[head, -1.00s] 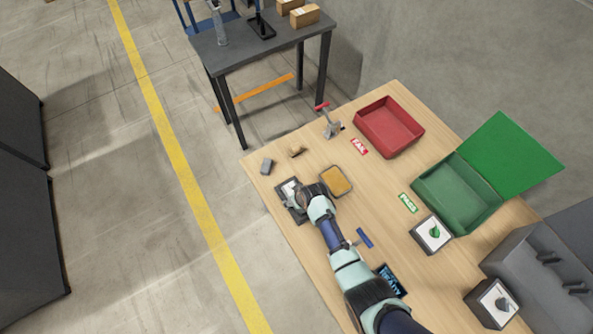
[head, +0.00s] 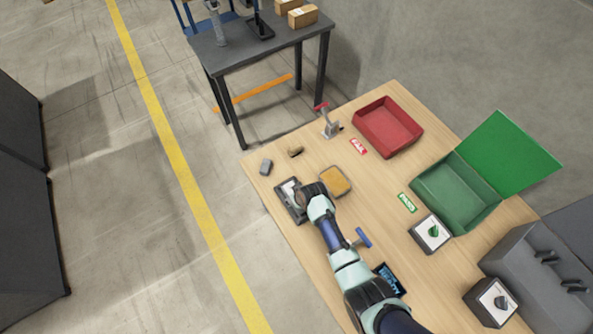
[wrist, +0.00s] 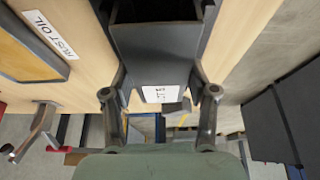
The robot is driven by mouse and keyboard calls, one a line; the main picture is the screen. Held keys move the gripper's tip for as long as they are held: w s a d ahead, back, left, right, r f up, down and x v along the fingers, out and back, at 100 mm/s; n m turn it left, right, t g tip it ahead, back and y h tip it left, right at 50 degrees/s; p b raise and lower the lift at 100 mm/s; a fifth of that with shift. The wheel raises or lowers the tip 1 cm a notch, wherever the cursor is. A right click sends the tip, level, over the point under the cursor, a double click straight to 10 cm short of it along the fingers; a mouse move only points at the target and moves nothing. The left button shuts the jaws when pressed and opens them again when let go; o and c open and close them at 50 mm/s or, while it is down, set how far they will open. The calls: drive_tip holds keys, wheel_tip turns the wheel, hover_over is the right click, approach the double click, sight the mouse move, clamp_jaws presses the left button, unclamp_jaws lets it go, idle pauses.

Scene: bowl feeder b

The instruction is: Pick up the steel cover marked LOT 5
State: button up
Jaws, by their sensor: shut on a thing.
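A dark grey steel piece with a white label, the cover (wrist: 150,71), sits between my gripper's fingers in the wrist view. The label's print is small and turned, and appears to include a 5. My gripper (wrist: 160,82) is shut on this piece, one finger on each side. In the head view my gripper (head: 303,196) is at the dark tray (head: 297,215) at the table's left edge. My gripper hides most of the cover there, and I cannot tell whether it is clear of the tray.
A tan-filled pan (head: 335,181) stands close to the right of my gripper. A small grey block (head: 266,166) and a toggle clamp (head: 329,125) lie farther back. A red bin (head: 389,127) and an open green bin (head: 457,192) stand to the right.

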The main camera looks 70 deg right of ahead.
wheel_tip(320, 180, up, 20)
drive_tip(key=p, duration=0.6)
drive_tip(key=shift+f+p, duration=0.25)
drive_tip(key=shift+p, duration=0.05)
